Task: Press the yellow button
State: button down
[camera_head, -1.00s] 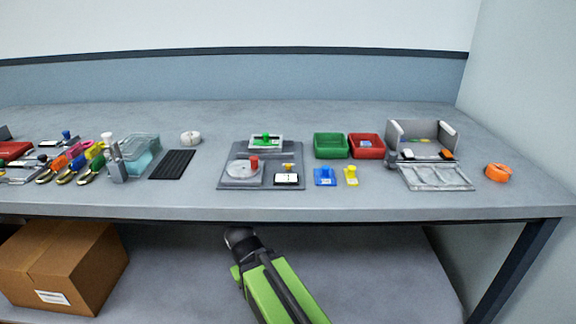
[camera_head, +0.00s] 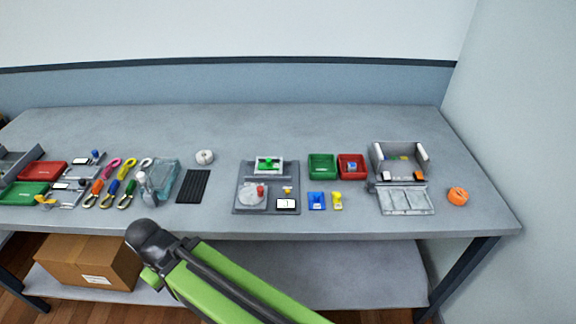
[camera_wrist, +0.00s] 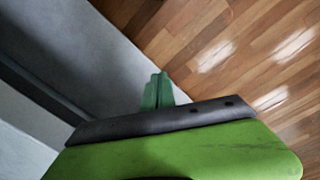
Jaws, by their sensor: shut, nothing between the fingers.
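A small yellow knob (camera_head: 287,189) stands on a grey board (camera_head: 241,205) on the bench in the head view, just above a small white display. It looks like the yellow button. A yellow piece (camera_head: 337,200) also sits on the bench to the right of the board, beside a blue piece (camera_head: 317,201); I cannot tell for sure which is the button. My gripper (camera_wrist: 158,90) shows in the wrist view as green fingers, shut and empty, over the floor and a grey surface. In the head view my arm is at the bench's front edge, well apart from the yellow pieces; its fingers are not visible there.
The board also carries a red knob (camera_head: 260,190), with a green knob (camera_head: 268,163) behind it. Green (camera_head: 322,174) and red (camera_head: 351,175) bins stand right of these. Several colored-handled tools lie left. A cardboard box (camera_head: 88,262) sits on the lower shelf.

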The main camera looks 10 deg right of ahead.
notch_tip(320, 180, up, 11)
jog(key=p, duration=0.9)
jog(key=w+d+r+m+p, duration=0.3)
jog(key=w+d+r+p, duration=0.1)
jog(key=d, duration=0.7)
jog(key=w+d+r+m+p, duration=0.2)
jog(key=w+d+r+p, duration=0.3)
jog(key=d, duration=0.7)
jog(key=w+d+r+m+p, duration=0.3)
jog(key=w+d+r+p, duration=0.1)
jog(key=d, duration=0.7)
jog(key=shift+w+d+r+m+g+y+p, duration=0.15)
jog(key=shift+w+r+m+g+y+p, duration=0.2)
jog(key=shift+r+p, duration=0.55)
